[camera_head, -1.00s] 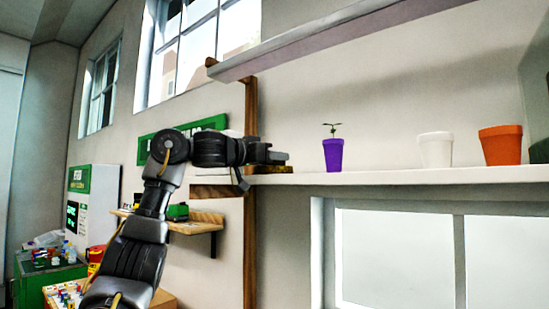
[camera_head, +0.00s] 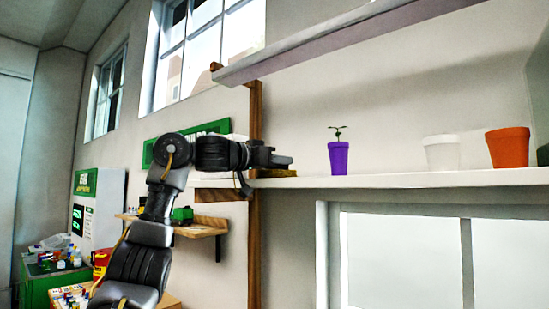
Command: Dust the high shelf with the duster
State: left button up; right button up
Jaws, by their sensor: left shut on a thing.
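My left gripper (camera_head: 282,161) is at the left end of the long white shelf (camera_head: 390,179), level with its top. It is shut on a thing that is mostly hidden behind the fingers. A yellow-brown piece (camera_head: 284,173), perhaps part of the duster, shows just under the fingers, at the shelf surface; I cannot tell whether it touches. A higher shelf (camera_head: 345,39) runs above, with its underside and front edge in view. My right gripper is not in view.
On the long shelf stand a purple pot (camera_head: 338,157) with a small plant, a white pot (camera_head: 441,153) and an orange pot (camera_head: 508,147). The shelf is bare between gripper and purple pot. A wooden post (camera_head: 255,235) stands by my gripper. A small wooden shelf (camera_head: 205,227) is lower left.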

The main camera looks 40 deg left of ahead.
pick_arm(q)
jog(key=shift+w, duration=0.5)
jog(key=shift+s, duration=0.1)
jog(key=shift+s+f+b, duration=0.15)
jog(key=shift+s+b, duration=0.5)
jog(key=shift+s, duration=0.3)
jog(key=shift+s+d, duration=0.15)
jog(key=shift+s, duration=0.4)
